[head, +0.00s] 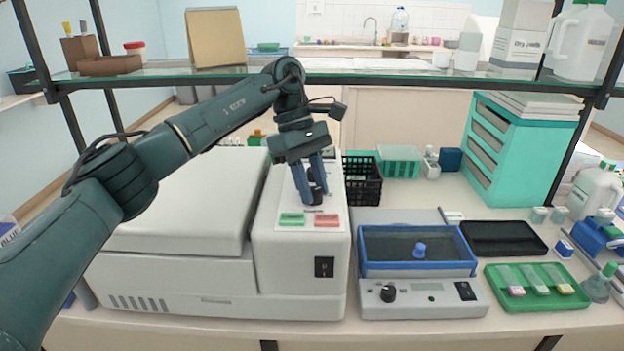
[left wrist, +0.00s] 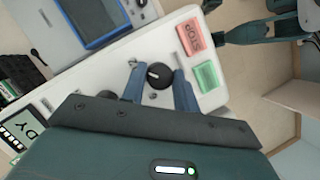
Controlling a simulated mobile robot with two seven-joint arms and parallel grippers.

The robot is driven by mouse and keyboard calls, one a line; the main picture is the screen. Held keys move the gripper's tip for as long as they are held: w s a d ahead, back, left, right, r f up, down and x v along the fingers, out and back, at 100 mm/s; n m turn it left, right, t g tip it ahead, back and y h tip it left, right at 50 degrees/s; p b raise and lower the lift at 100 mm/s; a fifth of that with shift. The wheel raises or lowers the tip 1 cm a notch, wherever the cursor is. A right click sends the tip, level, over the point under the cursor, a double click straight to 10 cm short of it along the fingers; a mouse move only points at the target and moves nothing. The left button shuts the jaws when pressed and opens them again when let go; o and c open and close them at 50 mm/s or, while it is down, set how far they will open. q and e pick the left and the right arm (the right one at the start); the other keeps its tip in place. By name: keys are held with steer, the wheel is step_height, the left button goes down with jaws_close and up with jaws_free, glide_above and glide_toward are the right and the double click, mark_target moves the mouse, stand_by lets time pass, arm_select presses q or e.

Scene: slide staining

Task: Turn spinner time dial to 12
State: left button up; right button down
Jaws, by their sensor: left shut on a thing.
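The spinner (head: 200,265) is the large white machine on the bench, with its lid closed. My left gripper (head: 313,203) points down over its control panel. Its fingers (left wrist: 158,88) are shut around a black dial (left wrist: 159,75) with a short white pointer line. The dial's scale is too small to read. A second dark knob (left wrist: 106,95) lies beside it, partly hidden by the gripper. The green button (head: 292,218) and red STOP button (head: 327,220) are in front of the gripped dial. The panel display (left wrist: 22,130) shows "DY" at its visible end.
A blue-rimmed bath (head: 418,268) stands close to the spinner's right side. A black basket (head: 363,195) is behind it. A glass shelf (head: 380,71) crosses above the bench, behind my left arm. A green slide tray (head: 535,302) and black tray (head: 530,246) lie right.

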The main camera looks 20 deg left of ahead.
stand_by(0.4)
arm_select(q)
steer(key=o, duration=1)
steer(key=shift+w+r, duration=0.1)
steer(key=shift+r, duration=0.15)
steer(key=v, duration=1.2)
steer(key=shift+w+a+r, duration=0.1)
steer(key=shift+r, duration=0.2)
